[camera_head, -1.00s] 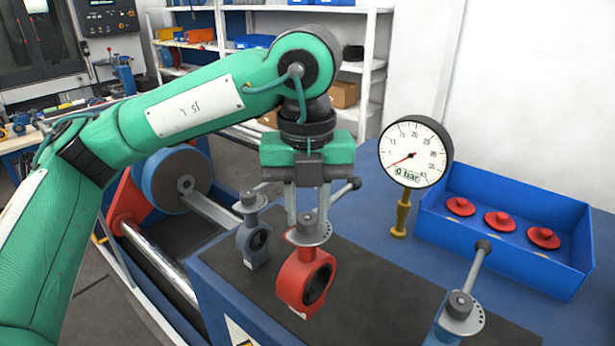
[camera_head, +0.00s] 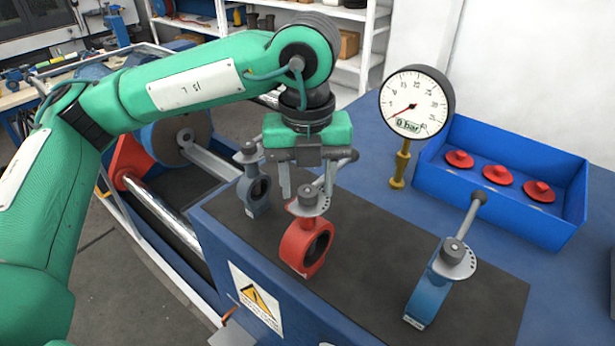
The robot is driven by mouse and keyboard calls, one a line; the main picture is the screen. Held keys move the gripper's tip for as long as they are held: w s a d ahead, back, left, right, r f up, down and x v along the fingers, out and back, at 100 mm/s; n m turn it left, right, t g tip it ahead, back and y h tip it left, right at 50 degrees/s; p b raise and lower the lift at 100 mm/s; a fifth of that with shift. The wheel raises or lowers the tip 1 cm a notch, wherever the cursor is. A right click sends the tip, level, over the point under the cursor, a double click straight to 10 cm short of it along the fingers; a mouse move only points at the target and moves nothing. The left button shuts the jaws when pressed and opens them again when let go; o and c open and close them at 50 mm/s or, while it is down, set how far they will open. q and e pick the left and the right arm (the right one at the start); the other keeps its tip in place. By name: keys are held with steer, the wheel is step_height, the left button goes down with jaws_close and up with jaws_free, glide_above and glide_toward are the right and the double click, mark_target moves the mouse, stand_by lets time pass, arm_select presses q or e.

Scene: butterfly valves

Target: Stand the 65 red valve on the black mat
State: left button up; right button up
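The red valve (camera_head: 297,240) stands upright on the black mat (camera_head: 380,238), near the mat's front edge, with its round opening facing right and its grey lever slanting up to the right. My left gripper (camera_head: 307,185) points down just above and behind the valve's grey top. Its two fingers are apart, one left of the valve's neck and one partly hidden behind the top plate and lever. I see no finger closed on the valve. My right gripper is not in view.
A grey-blue valve (camera_head: 254,195) stands left of the red one, and a blue valve (camera_head: 428,293) stands to the right. A pressure gauge (camera_head: 416,105) and a blue bin (camera_head: 500,205) with red parts are behind. Mat between red and blue valves is clear.

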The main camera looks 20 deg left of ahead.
arm_select(q)
steer(key=shift+r, duration=0.1)
steer(key=shift+r, duration=0.15)
step_height(320, 180, up, 12)
steer(key=b, duration=0.2)
stand_by(0.4)
